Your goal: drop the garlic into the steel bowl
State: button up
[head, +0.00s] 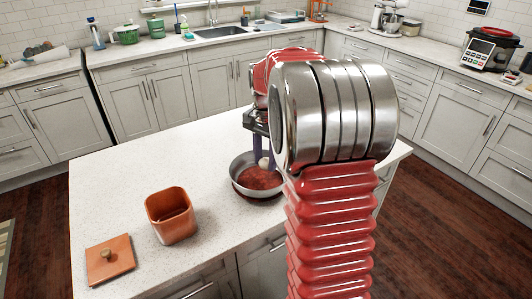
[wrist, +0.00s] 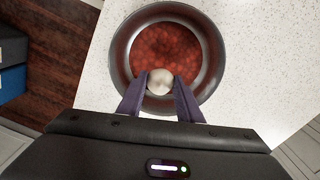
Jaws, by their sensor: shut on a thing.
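The garlic (wrist: 160,81) is a pale round bulb held between the purple fingertips of my gripper (wrist: 160,88) in the wrist view. The steel bowl (wrist: 118,55) is round and grey, with red contents in its bottom. The garlic appears over the near part of the bowl's opening. In the head view the bowl (head: 236,189) stands on the island, and my gripper (head: 263,155) points down over it. The garlic (head: 264,162) shows there as a small pale spot, partly hidden by a finger. I cannot tell its exact height above the red contents.
An orange square canister (head: 158,207), open at the top, stands on the white island counter (head: 120,185) left of the bowl. Its orange lid with a knob (head: 110,268) lies at the front left. The counter between canister and bowl is clear.

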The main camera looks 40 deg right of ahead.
jog(key=shift+f, duration=0.15)
jog(key=o, duration=1.1)
notch_tip(320, 180, up, 14)
dwell(0.3)
jog(key=shift+w+f, duration=0.1)
jog(key=shift+f, duration=0.05)
dwell(0.7)
